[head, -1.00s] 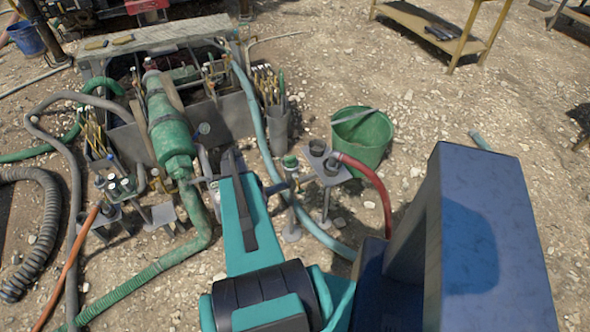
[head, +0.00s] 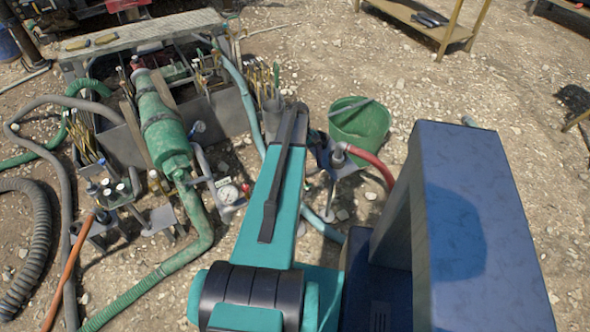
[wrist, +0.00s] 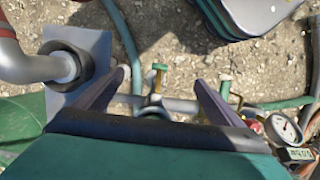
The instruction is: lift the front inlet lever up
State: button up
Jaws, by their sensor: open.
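In the wrist view, my gripper (wrist: 161,84) is open, its two dark fingers spread apart. A short upright lever with a green cap and brass stem (wrist: 160,78) shows between the fingers, on a grey pipe; I see no contact. I cannot tell for certain which one is the front inlet lever. In the head view my arm hides the fingers and the green-capped lever.
A pressure gauge (wrist: 284,127) is at the right of the wrist view and also shows in the head view (head: 228,194). A thick pipe elbow (wrist: 35,68) is close on the left. A green bucket (head: 359,122) and red hose (head: 372,165) lie right of my arm.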

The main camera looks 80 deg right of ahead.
aim_at(308, 184)
jog(key=shift+s+d, duration=0.1)
jog(key=shift+s, duration=0.1)
jog(key=shift+w, duration=0.15)
jog(key=shift+f, duration=0.1)
jog(key=shift+b+x, duration=0.45)
jog(key=shift+x, duration=0.3)
jog(key=shift+b+x, duration=2)
jog(key=shift+x, duration=2.15)
